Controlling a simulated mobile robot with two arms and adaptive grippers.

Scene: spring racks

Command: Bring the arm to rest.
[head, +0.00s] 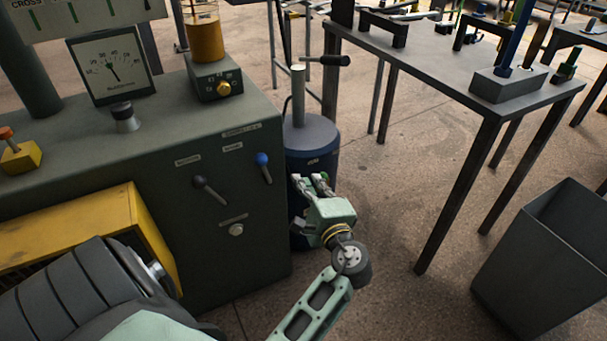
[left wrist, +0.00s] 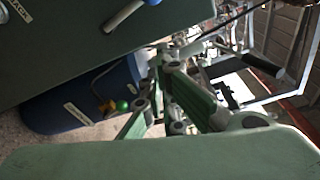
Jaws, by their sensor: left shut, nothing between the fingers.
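My left gripper (head: 310,182) is pale green and grey, at the end of my left arm, which reaches up from the bottom of the head view. It is in front of the dark blue cylinder (head: 312,135) and to the right of the grey-green machine cabinet (head: 130,235). Its fingers are shut with nothing seen between them. In the left wrist view the linked fingers (left wrist: 165,65) point away over the floor, with the blue cylinder (left wrist: 75,105) and the cabinet (left wrist: 60,45) to their left. Whether the gripper touches the cylinder cannot be told. My right gripper is in neither view.
The cabinet carries a black-knobbed lever (head: 208,188), a blue-knobbed lever (head: 264,167) and a dial gauge (head: 112,68). A dark table (head: 440,75) stands at the upper right, a grey bin (head: 535,270) at the lower right. Bare floor lies between the gripper and the bin.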

